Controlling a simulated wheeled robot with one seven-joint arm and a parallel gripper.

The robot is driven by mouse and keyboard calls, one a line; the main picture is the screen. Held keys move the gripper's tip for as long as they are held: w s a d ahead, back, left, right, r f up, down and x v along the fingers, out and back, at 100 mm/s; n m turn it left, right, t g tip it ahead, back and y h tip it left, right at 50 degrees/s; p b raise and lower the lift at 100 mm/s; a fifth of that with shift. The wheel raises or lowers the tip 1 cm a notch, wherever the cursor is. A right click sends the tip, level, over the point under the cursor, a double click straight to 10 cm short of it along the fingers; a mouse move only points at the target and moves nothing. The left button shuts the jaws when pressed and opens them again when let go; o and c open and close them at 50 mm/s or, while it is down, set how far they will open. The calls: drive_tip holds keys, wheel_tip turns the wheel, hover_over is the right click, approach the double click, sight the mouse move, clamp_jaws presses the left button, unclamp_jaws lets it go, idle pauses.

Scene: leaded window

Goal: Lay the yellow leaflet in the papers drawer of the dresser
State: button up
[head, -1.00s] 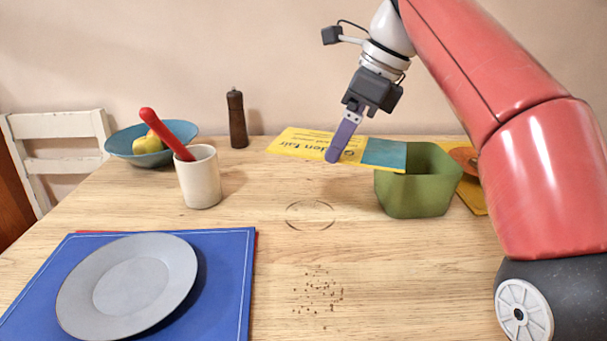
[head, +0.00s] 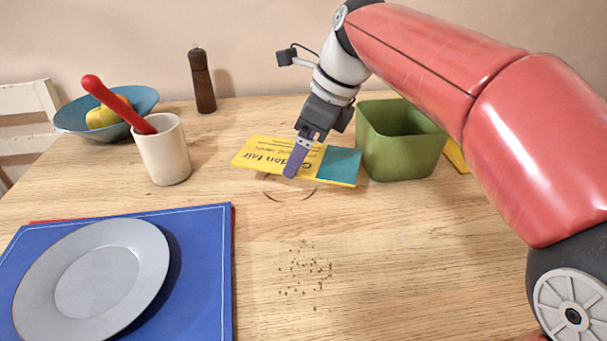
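The yellow leaflet (head: 256,151) has dark print and a teal panel at its right end. My gripper (head: 293,170) is shut on the leaflet near its middle, fingers pointing down. The leaflet is held roughly flat over the wooden table, just left of a green bin. How far it is above the table is hard to tell. The dresser and its papers drawer are not in view.
On the wooden table (head: 400,260) are the green bin (head: 402,155), a white cup (head: 166,158) with a red-handled utensil, a blue fruit bowl (head: 75,118), a pepper mill (head: 201,82), and a grey plate (head: 95,280) on a blue mat (head: 205,270). Crumbs lie front centre.

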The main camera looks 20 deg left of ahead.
drive_tip(key=shift+f+b, duration=0.45)
drive_tip(key=shift+f, duration=2.85)
drive_tip(key=shift+f, duration=0.15)
drive_tip(key=o, duration=0.7)
drive_tip(key=p+v, duration=0.1)
drive_tip(key=v, duration=1)
drive_tip(key=shift+r, duration=0.45)
drive_tip(key=h+b, duration=0.1)
drive_tip(key=b, duration=0.2)
approach(298, 189)
drive_tip(key=shift+b+x, duration=0.7)
drive_tip(key=shift+x, duration=2.65)
